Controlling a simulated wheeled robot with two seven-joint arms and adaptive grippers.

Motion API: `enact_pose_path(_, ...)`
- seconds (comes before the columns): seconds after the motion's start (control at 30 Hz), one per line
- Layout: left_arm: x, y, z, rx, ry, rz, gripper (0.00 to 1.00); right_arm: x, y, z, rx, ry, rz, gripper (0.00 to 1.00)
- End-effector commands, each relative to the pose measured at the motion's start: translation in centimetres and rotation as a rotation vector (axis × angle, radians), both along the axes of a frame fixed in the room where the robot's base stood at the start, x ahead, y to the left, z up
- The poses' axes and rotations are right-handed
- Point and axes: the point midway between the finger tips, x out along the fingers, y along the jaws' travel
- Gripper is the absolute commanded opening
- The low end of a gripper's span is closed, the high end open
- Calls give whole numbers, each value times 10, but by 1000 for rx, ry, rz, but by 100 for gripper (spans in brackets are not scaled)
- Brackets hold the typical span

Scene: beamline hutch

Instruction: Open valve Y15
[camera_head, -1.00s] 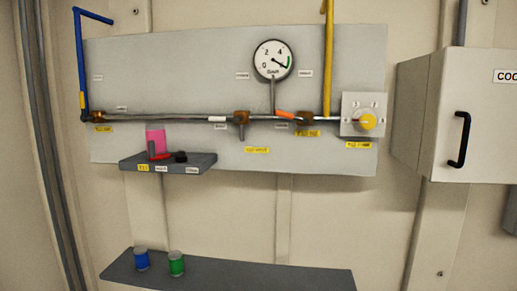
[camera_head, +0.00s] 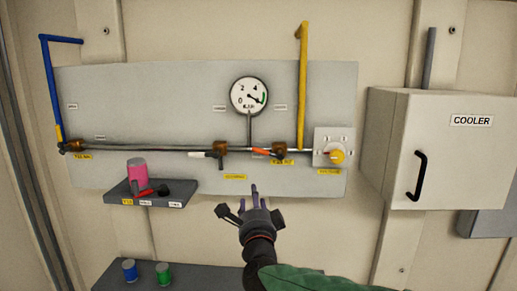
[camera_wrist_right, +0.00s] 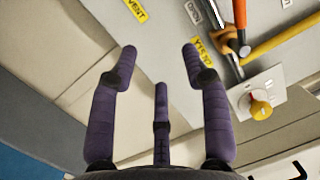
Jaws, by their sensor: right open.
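In the head view, a grey wall panel (camera_head: 120,90) carries a horizontal pipe with brass valves. The right valve (camera_head: 279,149), below the yellow pipe, has an orange lever (camera_head: 260,151) lying along the pipe to the left. Its yellow tag (camera_wrist_right: 203,50) seems to read Y15 and is partly cut by a finger in the right wrist view. The orange lever (camera_wrist_right: 240,12) shows there too. My right gripper (camera_head: 252,192) is open and empty, below the panel's lower edge, left of and below that valve. It also shows in the wrist view (camera_wrist_right: 160,55). My left gripper is not in view.
A middle valve (camera_head: 220,147) has a white-ended lever. A pressure gauge (camera_head: 250,96) stands above the pipe; a yellow knob (camera_head: 337,156) sits at the right. A small shelf (camera_head: 150,199) holds a pink can. A cooler box (camera_head: 450,150) juts out at right. A lower shelf (camera_head: 205,278) holds two cans.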

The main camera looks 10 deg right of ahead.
Motion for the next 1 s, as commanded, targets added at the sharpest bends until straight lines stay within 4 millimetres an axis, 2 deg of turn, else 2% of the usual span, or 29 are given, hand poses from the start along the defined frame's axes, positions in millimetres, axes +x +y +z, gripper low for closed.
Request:
enact_pose_path(0.03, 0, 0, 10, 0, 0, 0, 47, -9, -2, 35, 54, -43, -5, 47)
enact_pose_path(0.1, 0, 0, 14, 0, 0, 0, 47, -18, -7, 61, 113, -84, -15, 47)
enact_pose_path(0.2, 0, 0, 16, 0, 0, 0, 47, -24, -11, 80, 159, -112, -22, 47)
enact_pose_path(0.37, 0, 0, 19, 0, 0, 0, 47, -18, -14, 86, 174, -121, -24, 47)
enact_pose_path(0.8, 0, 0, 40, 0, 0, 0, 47, 52, -25, 103, 169, -119, -25, 47)
enact_pose_path(1.0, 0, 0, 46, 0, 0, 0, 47, 71, -27, 107, 169, -119, -24, 47)
